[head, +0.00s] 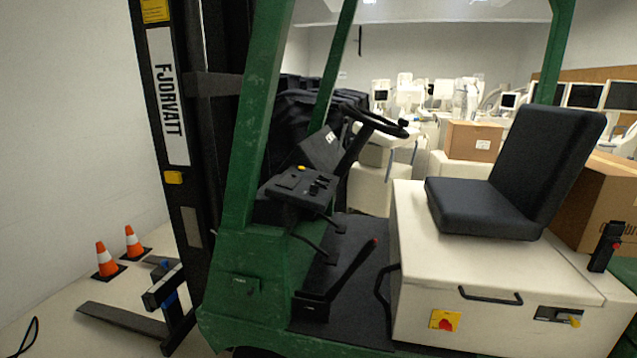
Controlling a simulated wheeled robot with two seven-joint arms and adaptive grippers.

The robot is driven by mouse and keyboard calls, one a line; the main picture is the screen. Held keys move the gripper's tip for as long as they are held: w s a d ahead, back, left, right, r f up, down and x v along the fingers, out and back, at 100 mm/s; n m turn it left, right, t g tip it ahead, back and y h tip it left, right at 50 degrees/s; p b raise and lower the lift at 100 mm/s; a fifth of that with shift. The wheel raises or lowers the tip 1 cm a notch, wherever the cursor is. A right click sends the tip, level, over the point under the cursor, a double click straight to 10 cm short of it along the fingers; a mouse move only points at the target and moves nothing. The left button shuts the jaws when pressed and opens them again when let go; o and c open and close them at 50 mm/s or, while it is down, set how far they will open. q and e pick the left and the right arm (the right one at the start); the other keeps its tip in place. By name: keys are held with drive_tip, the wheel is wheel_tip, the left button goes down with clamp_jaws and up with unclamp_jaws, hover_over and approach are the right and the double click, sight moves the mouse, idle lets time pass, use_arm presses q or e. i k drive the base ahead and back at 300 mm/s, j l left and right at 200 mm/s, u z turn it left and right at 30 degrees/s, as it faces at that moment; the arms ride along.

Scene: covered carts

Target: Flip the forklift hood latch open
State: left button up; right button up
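The green forklift (262,150) stands side-on in the head view, with its mast at the left. Its cream hood (415,235) carries a black seat (520,175) and looks closed. A dark latch plate (548,314) with a small yellow lever (574,321) sits low on the hood's side at the lower right; I take this to be the hood latch. The lever's exact position is too small to tell. A black grab handle (490,297) is left of the latch. I cannot make out either gripper in this view.
A red knob on a yellow plate (436,319) is left of the latch. Cardboard boxes (474,140) and equipment fill the background. Orange cones (106,259) and a fork (120,321) are at left.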

sight(575, 318)
drive_tip(key=z, duration=1.7)
